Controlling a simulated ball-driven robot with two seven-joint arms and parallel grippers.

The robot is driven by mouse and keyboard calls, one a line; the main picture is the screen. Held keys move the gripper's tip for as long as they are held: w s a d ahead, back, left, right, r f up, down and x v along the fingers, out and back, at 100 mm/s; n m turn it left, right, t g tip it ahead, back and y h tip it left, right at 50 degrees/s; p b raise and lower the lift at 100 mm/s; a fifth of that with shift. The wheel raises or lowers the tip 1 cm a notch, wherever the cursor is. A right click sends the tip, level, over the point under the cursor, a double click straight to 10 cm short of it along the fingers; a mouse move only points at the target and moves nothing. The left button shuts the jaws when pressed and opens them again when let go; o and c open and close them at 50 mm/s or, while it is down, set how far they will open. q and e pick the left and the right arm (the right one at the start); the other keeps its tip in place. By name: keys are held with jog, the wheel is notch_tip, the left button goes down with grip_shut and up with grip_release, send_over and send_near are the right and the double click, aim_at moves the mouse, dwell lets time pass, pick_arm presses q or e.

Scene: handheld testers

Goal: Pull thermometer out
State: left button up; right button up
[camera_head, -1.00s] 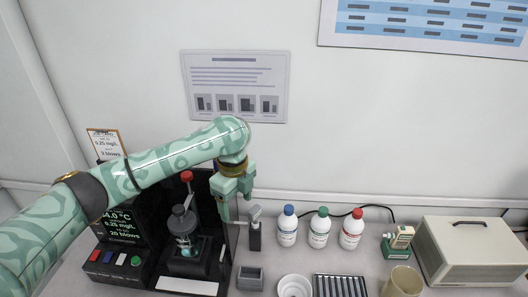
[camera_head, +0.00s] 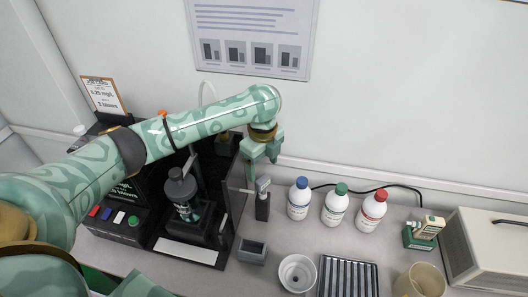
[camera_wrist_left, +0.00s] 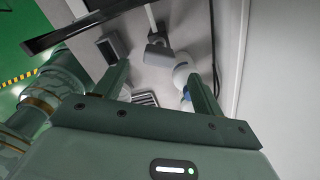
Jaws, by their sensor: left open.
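A small grey device with an angled head (camera_head: 263,184) stands upright in a dark holder (camera_head: 262,207) right of the black test stand; it may be the thermometer, though I cannot tell for sure. It also shows in the left wrist view (camera_wrist_left: 158,46), beyond and between the fingers. My left gripper (camera_head: 262,160) is open and empty, pointing down just above and behind the grey device, apart from it as far as I can see. My right gripper is not in view.
Blue-, green- and red-capped bottles (camera_head: 336,208) stand right of the holder. A small grey box (camera_head: 252,251), a white bowl (camera_head: 297,274) and a ribbed rack (camera_head: 348,276) lie in front. The black stand's side panel (camera_head: 231,205) rises close left of the holder.

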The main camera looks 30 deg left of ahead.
aim_at(263, 178)
pick_arm(q)
notch_tip(263, 178, down, 7)
jog(key=b, duration=0.2)
jog(key=shift+f+b, duration=0.2)
jog(key=shift+b, duration=0.1)
jog(key=c, duration=1.4)
jog(key=shift+r+p, duration=2.9)
jog(key=shift+p, duration=0.55)
